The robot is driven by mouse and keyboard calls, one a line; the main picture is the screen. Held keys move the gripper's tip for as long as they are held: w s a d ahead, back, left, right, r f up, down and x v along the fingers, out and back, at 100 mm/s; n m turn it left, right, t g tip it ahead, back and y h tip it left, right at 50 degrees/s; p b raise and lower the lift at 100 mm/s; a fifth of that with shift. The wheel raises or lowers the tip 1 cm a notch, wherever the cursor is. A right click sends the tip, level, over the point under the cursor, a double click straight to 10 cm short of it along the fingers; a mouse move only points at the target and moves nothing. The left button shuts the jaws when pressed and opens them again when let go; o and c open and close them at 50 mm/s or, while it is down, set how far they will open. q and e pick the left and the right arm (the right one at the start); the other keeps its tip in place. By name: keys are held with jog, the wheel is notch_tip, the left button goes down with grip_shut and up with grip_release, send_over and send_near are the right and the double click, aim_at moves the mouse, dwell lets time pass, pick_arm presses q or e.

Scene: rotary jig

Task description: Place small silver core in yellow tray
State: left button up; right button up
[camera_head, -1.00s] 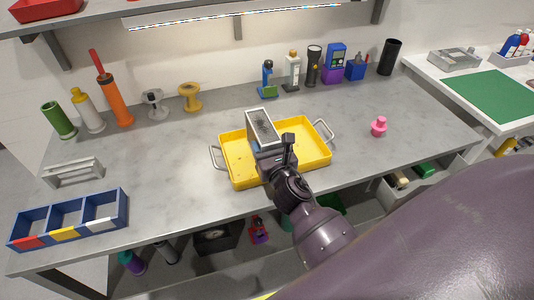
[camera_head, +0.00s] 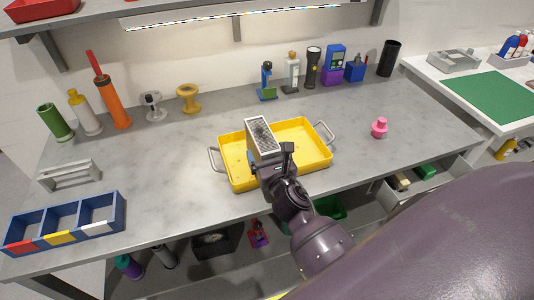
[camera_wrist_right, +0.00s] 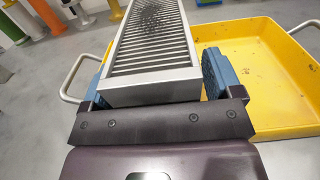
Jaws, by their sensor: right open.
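The small silver core (camera_head: 262,137) is a finned metal block with a pale frame. It is over the left-middle part of the yellow tray (camera_head: 312,155), on the workbench. My right gripper (camera_head: 270,160) is at the core's near lower end. In the right wrist view the core (camera_wrist_right: 152,60) lies between the two blue finger pads, which are open, with a narrow gap showing at the right pad. The yellow tray (camera_wrist_right: 270,75) shows behind and to the right there. The core's lower end is hidden in the head view, so contact with the tray floor cannot be told. My left gripper is not in view.
The tray has metal handles at both ends. A pink knob (camera_head: 379,128) stands to its right. A blue three-part bin (camera_head: 65,222) and a grey rack (camera_head: 69,175) are at left. Several tools and bottles line the back.

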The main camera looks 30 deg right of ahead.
jog(key=shift+r, duration=0.15)
jog(key=shift+s+a, duration=0.1)
jog(key=shift+s, duration=0.25)
jog(key=b+v, duration=0.1)
jog(key=v, duration=0.9)
jog(key=shift+s+a, duration=0.15)
jog(key=shift+s, duration=0.5)
